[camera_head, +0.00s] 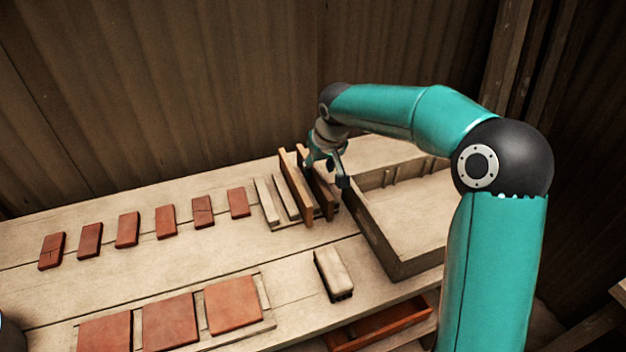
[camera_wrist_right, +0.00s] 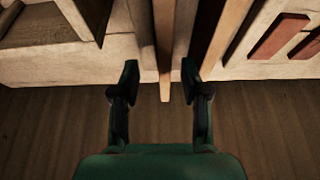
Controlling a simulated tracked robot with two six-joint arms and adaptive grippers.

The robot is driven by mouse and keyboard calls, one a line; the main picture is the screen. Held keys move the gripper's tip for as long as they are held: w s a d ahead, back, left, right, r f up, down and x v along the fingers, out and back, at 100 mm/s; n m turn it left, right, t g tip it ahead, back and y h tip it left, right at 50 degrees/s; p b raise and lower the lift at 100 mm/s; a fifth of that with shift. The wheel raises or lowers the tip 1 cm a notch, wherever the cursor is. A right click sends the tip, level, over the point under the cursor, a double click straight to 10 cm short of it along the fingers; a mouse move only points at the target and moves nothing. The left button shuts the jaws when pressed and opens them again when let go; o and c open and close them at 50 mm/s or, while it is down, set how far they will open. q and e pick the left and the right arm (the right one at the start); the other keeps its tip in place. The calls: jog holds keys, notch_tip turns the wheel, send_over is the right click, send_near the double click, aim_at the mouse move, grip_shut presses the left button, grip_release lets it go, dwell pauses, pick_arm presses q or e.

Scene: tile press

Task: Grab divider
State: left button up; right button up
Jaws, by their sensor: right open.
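Two tall brown wooden dividers stand on edge in a pale rack (camera_head: 272,226) at the back of the bench. The left divider is the taller-looking one (camera_head: 291,184); the right divider (camera_head: 322,194) is partly hidden by my right gripper (camera_head: 328,170). My right gripper is open over the far end of the right divider. In the right wrist view one divider (camera_wrist_right: 164,50) runs between the open fingertips (camera_wrist_right: 160,74), with a gap on each side. Another divider (camera_wrist_right: 230,28) lies just right of the fingers there. My left gripper is not in view.
Two low pale strips (camera_head: 265,200) stand left of the dividers. An open wooden box (camera_head: 385,254) stands close on the right. A brush (camera_head: 333,273) lies in front. Red tiles (camera_head: 166,221) lie in a row at left, larger ones (camera_head: 232,304) in front. A corrugated wall is behind.

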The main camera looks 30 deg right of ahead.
aim_at(314, 171)
jog(key=shift+w+p+x, duration=0.15)
jog(key=shift+p+x, duration=0.1)
jog(key=shift+x, duration=1.15)
jog(key=shift+w+p+x, duration=0.2)
jog(key=shift+p+x, duration=0.05)
jog(key=shift+x, duration=1.15)
jog(key=shift+a+r, duration=0.15)
jog(key=shift+a, duration=0.05)
grip_shut()
